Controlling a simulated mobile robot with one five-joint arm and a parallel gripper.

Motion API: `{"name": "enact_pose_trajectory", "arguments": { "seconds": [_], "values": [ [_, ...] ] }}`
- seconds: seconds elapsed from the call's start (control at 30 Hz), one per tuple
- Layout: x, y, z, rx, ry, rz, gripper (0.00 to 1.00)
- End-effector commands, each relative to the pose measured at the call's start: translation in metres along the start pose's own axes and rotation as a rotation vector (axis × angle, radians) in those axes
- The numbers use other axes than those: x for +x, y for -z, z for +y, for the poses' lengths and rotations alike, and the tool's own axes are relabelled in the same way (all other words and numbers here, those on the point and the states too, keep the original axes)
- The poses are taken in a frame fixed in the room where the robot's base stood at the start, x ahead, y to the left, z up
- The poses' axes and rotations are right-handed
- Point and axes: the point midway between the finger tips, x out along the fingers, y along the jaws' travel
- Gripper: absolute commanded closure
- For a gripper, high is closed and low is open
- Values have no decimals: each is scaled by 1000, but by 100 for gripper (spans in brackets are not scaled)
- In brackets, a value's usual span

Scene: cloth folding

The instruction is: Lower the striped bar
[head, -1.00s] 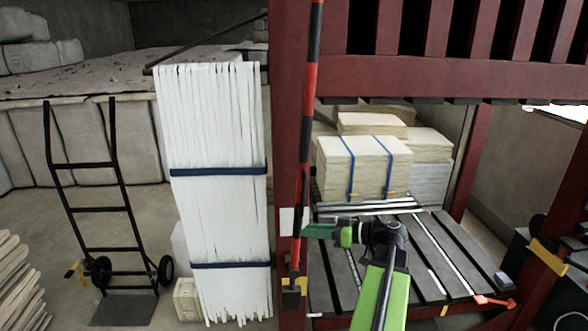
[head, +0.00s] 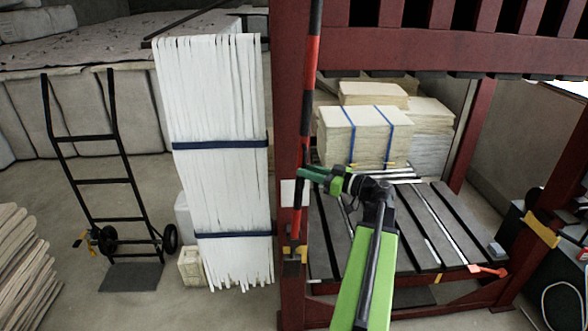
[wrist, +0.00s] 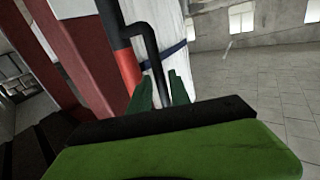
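The striped bar (head: 312,68), banded red and black, stands upright along the dark red post in the head view. Its red and black parts also show in the wrist view (wrist: 128,66). A black bent handle (wrist: 151,45) sticks out from the bar. My gripper (head: 308,174) is at the bar's lower part, its green fingers pointing left across it. In the wrist view, my gripper's fingers (wrist: 160,92) stand apart on either side of the handle's lower end, with gaps visible. Whether a finger touches the handle is hard to tell.
The red press frame (head: 292,130) stands beside the bar, with a slatted bed (head: 420,235) and stacked sheets (head: 352,135) inside. A tall white strapped bundle (head: 215,110) is just left of the post. A hand truck (head: 95,180) stands farther left on open floor.

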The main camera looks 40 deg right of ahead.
Motion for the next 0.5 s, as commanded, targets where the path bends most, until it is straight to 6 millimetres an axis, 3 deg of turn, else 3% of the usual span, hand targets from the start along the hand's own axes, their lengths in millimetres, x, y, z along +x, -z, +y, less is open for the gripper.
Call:
{"name": "enact_pose_trajectory", "arguments": {
  "seconds": [0.1,0.2,0.5],
  "values": [
    [25,0,0,0,3,0,77],
    [38,0,0,0,1,0,77],
    [46,0,0,0,-1,0,77]
  ]
}}
